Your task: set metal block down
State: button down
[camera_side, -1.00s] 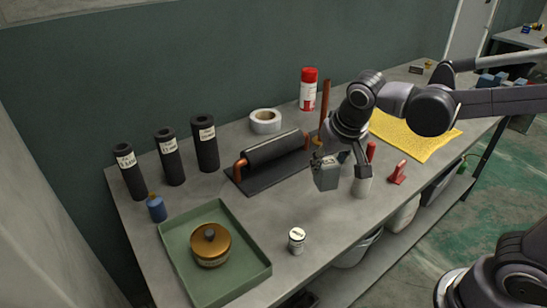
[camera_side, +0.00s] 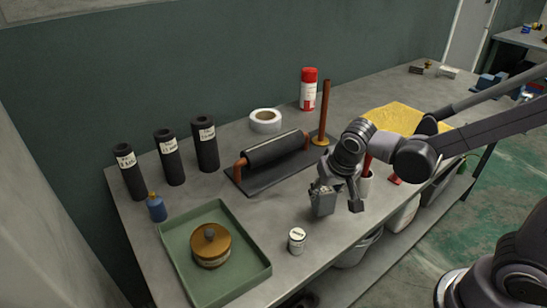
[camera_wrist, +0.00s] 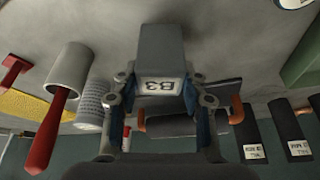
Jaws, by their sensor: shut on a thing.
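The metal block (camera_side: 323,201) is a grey box between the fingers of my gripper (camera_side: 336,193) in the side view, low over the front part of the grey workbench (camera_side: 285,205). In the wrist view the block (camera_wrist: 162,55) shows a white label reading B3, upside down, and my gripper (camera_wrist: 160,97) is shut on it from both sides. I cannot tell whether the block's underside touches the bench.
A small white jar (camera_side: 297,240) stands to the left of the block, near the front edge. A green tray (camera_side: 262,276) holds a brass pot (camera_side: 210,247). A black-sleeved copper pipe (camera_side: 275,151) lies behind. A cup with a red-handled tool (camera_wrist: 45,135) is close by.

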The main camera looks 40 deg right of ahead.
jog(key=shift+f, duration=0.8)
jog(key=shift+f, duration=0.15)
jog(key=c, duration=0.7)
grip_release()
jog(key=shift+c, duration=0.2)
jog(key=v, duration=1.2)
jog(key=s+d+f+n+t+y, duration=0.1)
jog(key=s+d+n+t, duration=0.2)
jog(key=d+n, duration=0.1)
jog(key=shift+s+d+f+y, duration=0.2)
jog(key=shift+d+f+y, duration=0.15)
jog(key=shift+d, duration=0.55)
